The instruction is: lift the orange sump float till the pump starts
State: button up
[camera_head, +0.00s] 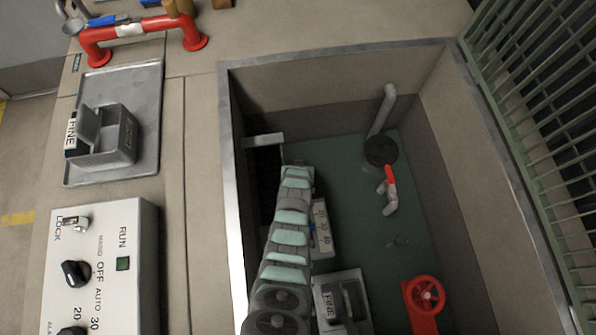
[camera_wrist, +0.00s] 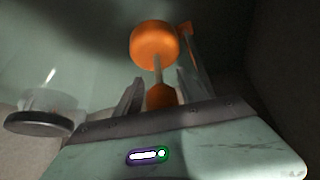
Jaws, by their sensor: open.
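The orange sump float (camera_wrist: 155,43) shows in the wrist view as a rounded cylinder just beyond my fingertips. A thin pale rod runs down from it to a second orange piece (camera_wrist: 160,96), seen between the fingers and partly hidden by the gripper body. My gripper (camera_wrist: 159,78) is open, with one finger on each side of the rod. I cannot tell whether either finger touches it. In the head view my arm reaches down into the pit, and neither the gripper nor the float can be made out.
The pit's metal rim (camera_head: 232,190) surrounds my arm. Inside are a red-handled valve (camera_head: 390,185), a red wheel (camera_head: 426,294) and a grey FINE box (camera_head: 343,300). A control panel (camera_head: 100,270) and metal tray (camera_head: 120,85) lie left. A clear cylinder (camera_wrist: 45,95) stands left in the wrist view.

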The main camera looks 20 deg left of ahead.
jog(key=shift+f, duration=0.15)
jog(key=shift+c, duration=0.5)
grip_shut()
